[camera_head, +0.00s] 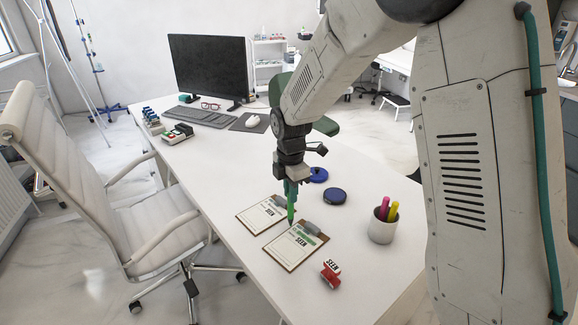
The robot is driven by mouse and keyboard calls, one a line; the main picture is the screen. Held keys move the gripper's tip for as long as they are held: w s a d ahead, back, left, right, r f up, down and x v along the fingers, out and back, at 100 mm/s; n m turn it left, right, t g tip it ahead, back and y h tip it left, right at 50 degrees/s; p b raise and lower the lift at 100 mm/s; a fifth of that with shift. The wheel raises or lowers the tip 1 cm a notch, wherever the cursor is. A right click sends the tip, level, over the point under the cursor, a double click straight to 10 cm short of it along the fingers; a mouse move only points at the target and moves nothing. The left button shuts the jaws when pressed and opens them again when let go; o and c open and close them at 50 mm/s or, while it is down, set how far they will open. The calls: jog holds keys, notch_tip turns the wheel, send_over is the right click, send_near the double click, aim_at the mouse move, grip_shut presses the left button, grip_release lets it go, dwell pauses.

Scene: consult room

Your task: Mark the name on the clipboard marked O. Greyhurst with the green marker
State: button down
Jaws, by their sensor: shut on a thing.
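My gripper (291,182) is shut on the green marker (292,204) and holds it upright, tip down. The tip is over the upper left part of the nearer clipboard (283,258); I cannot tell whether it touches the paper. A green streak shows on that clipboard's sheet near its clip, and the word SEEN is below it. A second clipboard (246,222) lies just behind and to the left, also with SEEN on its sheet. The names on both sheets are too small to read.
A red stamp (331,276) lies in front of the nearer clipboard. A white cup (381,231) with pink and yellow markers stands to the right. Two round blue pads (335,196) lie behind. A keyboard, a monitor (208,65) and a stamp rack are farther back.

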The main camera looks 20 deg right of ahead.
notch_tip(320, 180, up, 2)
jog(key=shift+s, duration=0.15)
jog(key=shift+r, duration=2.8)
jog(key=shift+s, duration=0.1)
